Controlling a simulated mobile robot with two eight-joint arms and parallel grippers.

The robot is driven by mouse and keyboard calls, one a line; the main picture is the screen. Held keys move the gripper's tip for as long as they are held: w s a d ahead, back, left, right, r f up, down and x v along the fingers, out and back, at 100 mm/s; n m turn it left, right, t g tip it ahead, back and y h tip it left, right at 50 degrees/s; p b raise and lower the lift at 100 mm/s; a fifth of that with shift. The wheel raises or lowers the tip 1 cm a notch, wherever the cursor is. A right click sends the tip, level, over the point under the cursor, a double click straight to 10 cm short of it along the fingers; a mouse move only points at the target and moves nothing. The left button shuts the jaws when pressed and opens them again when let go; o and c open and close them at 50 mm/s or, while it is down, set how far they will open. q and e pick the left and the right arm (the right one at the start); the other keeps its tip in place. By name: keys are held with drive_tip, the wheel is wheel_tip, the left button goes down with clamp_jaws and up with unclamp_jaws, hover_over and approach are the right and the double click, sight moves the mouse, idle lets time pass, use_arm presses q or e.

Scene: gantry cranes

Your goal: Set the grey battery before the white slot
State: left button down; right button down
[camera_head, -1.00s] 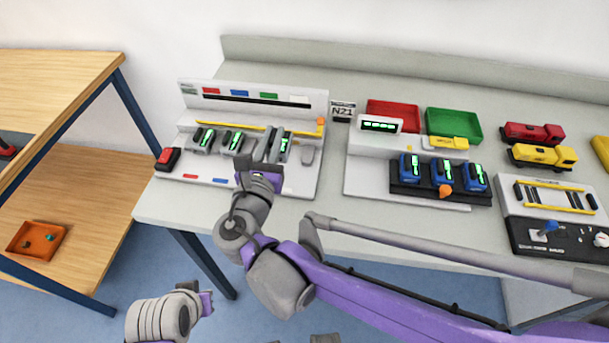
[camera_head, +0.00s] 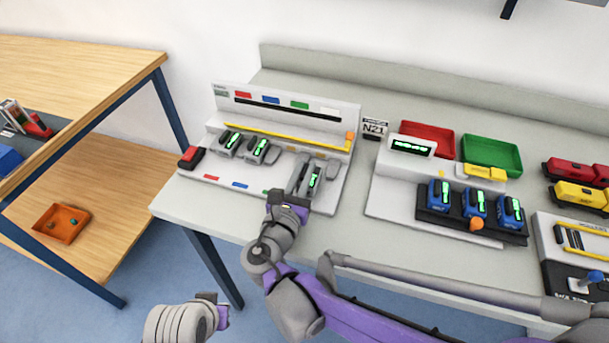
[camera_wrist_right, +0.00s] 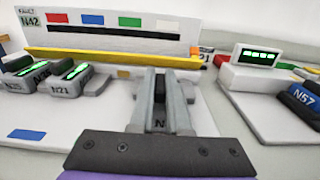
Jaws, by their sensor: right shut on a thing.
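My right gripper (camera_head: 307,176) is shut on a grey battery (camera_head: 315,179) with a green display, held over the front right part of the white charging station (camera_head: 345,158). In the right wrist view the battery (camera_wrist_right: 160,92) stands between the two fingers. A white mark (camera_head: 331,112) is at the right end of the station's back panel, also seen in the right wrist view (camera_wrist_right: 167,25). Other grey batteries (camera_head: 230,143) stand at the station's left. The gripper hides part of the station's front edge. My left gripper (camera_head: 217,314) is low at the bottom, its fingers unclear.
A red button box (camera_head: 191,157) sits at the station's left end. To the right, blue batteries (camera_head: 475,203) stand in a black holder, with red (camera_head: 427,139) and green (camera_head: 491,152) trays behind. A wooden shelf with an orange tray (camera_head: 62,223) is at the left.

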drive_tip(key=shift+f, duration=0.45)
drive_tip(key=shift+f, duration=0.2)
drive_tip(key=c, duration=0.9)
unclamp_jaws()
drive_tip(key=shift+r, duration=0.2)
drive_tip(key=shift+s+a, duration=0.1)
drive_tip(key=shift+s, duration=0.2)
drive_tip(key=p+v, duration=0.1)
drive_tip(key=v, duration=1)
drive_tip(key=shift+s, duration=0.2)
